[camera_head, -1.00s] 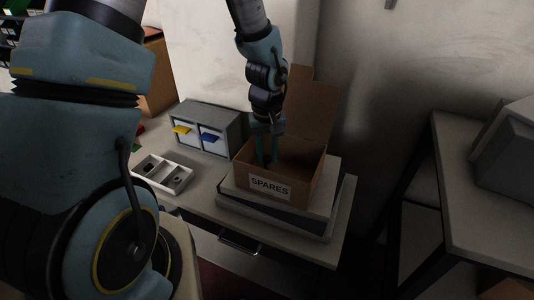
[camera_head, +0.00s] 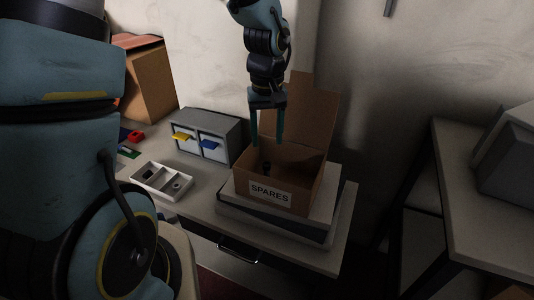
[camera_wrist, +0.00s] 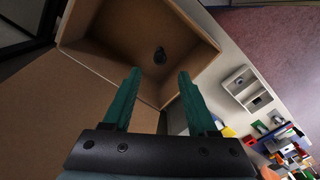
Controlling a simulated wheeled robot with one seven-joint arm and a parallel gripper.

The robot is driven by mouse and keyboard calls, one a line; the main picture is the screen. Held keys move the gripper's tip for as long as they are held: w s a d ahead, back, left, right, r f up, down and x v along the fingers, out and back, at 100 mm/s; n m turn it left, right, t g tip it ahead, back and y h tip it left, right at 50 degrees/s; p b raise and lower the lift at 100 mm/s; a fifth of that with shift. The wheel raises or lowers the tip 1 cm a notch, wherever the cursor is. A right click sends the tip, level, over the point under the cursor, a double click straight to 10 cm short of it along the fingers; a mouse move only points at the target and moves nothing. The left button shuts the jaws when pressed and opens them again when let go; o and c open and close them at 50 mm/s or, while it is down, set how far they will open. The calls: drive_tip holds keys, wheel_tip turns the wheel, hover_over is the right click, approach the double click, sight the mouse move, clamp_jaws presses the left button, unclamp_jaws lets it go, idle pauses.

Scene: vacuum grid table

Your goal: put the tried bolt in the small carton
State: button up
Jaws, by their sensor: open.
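The small carton (camera_head: 290,193) is an open brown box labelled SPARES with its lid flap up. It also shows in the wrist view (camera_wrist: 107,33). A small dark bolt (camera_head: 266,166) lies inside it on the floor, and the wrist view shows the bolt (camera_wrist: 160,56) from above, clear of the walls. My gripper (camera_head: 267,145) is above the carton with its fingertips at about the rim. In the wrist view the two teal fingers (camera_wrist: 158,73) are wide apart with nothing between them.
The carton stands on stacked grey cases (camera_head: 322,213) near the desk edge. A white divided tray (camera_head: 161,182) holds small dark parts. A grey drawer unit (camera_head: 232,133) with yellow and blue tabs is behind. A bigger brown box (camera_head: 152,82) stands farther left.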

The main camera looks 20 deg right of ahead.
wheel_tip(320, 180, up, 4)
drive_tip(key=a+t, duration=0.1)
drive_tip(key=a, duration=2.4)
drive_tip(key=shift+w+n+t, duration=0.3)
drive_tip(key=shift+w, duration=0.05)
drive_tip(key=shift+a, duration=0.1)
drive_tip(key=shift+c, duration=0.7)
